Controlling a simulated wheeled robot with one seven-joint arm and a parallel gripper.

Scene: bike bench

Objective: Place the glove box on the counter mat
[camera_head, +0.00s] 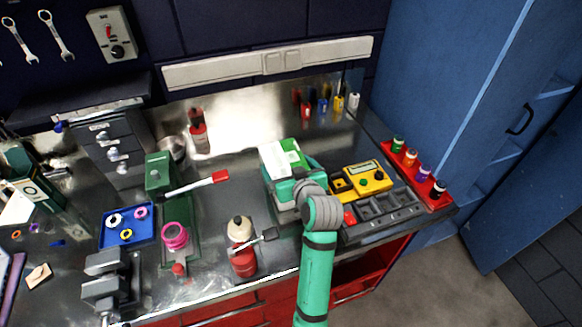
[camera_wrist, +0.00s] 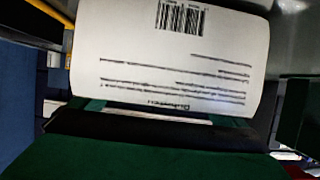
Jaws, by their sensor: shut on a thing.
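The glove box (camera_head: 275,158) is a white and green box at the middle of the counter in the head view. Its white face with a barcode and printed lines fills much of the wrist view (camera_wrist: 170,50). My gripper (camera_head: 291,178) is shut on the box, and my teal wrist covers part of it. I cannot tell whether the box touches what is below it. A flat dark green piece (camera_head: 186,250) lies left of the middle of the counter, partly under a pink ring; I cannot tell for sure whether it is the counter mat.
A yellow meter (camera_head: 367,178) and a dark compartment tray (camera_head: 380,213) stand right of my gripper. A red-and-cream bottle (camera_head: 242,262) stands front left of it. A blue tray (camera_head: 127,227) and a vise (camera_head: 106,283) are farther left. Bare metal shows behind the bottle.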

